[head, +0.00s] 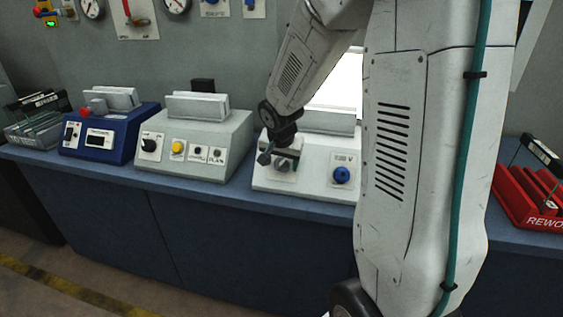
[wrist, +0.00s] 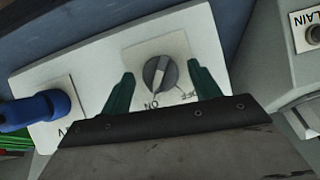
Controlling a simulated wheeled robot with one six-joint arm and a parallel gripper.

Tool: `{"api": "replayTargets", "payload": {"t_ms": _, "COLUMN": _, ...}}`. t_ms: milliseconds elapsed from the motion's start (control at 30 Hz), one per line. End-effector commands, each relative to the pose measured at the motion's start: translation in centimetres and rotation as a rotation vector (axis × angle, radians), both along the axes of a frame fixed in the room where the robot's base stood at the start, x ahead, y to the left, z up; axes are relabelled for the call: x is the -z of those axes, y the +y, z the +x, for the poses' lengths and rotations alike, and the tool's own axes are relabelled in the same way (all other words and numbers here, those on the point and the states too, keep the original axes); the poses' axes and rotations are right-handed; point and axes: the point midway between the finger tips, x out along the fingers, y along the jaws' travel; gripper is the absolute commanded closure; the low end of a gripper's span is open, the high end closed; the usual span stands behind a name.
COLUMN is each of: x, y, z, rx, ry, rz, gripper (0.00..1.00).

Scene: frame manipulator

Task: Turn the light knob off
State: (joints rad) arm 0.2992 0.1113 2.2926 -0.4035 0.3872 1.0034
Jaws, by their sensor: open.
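The light knob (wrist: 160,74) is a round dark grey knob on a white plate of the light-coloured console (head: 310,194). In the wrist view its pale pointer line aims toward the printed ON mark, with OFF to the right of it. My gripper (wrist: 160,69) is open, with one green finger on each side of the knob and gaps visible; the knob is not gripped. In the head view my gripper (head: 279,153) is right at the knob (head: 283,166), which it partly covers.
A blue knob (head: 342,175) stands on the same console, to the right in the head view. A grey console (head: 196,150) with a yellow button and a blue console (head: 103,143) stand to the left. A red rack (head: 530,205) is at the right. My arm hides part of the bench.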

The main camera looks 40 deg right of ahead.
Motion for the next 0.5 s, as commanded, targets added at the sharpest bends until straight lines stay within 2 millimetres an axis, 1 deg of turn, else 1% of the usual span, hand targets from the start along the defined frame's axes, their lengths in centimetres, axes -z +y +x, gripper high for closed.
{"api": "replayTargets", "payload": {"t_ms": 100, "x": 0.31, "y": -0.08, "z": 0.1, "rx": 0.0, "ry": 0.0, "rz": 0.0, "gripper": 0.38}}
{"api": "replayTargets", "payload": {"t_ms": 300, "x": 0.29, "y": -0.09, "z": 0.1, "rx": 0.0, "ry": -0.001, "rz": 0.001, "gripper": 0.38}}
{"api": "replayTargets", "payload": {"t_ms": 367, "x": 0.29, "y": -0.09, "z": 0.1, "rx": 0.0, "ry": -0.001, "rz": 0.001, "gripper": 0.55}}
{"api": "replayTargets", "payload": {"t_ms": 400, "x": 0.28, "y": -0.08, "z": 0.1, "rx": 0.0, "ry": 0.0, "rz": 0.0, "gripper": 0.66}}
{"api": "replayTargets", "payload": {"t_ms": 467, "x": 0.28, "y": -0.08, "z": 0.1, "rx": 0.0, "ry": 0.0, "rz": 0.0, "gripper": 0.82}}
{"api": "replayTargets", "payload": {"t_ms": 500, "x": 0.28, "y": -0.08, "z": 0.09, "rx": 0.0, "ry": 0.0, "rz": 0.0, "gripper": 0.83}}
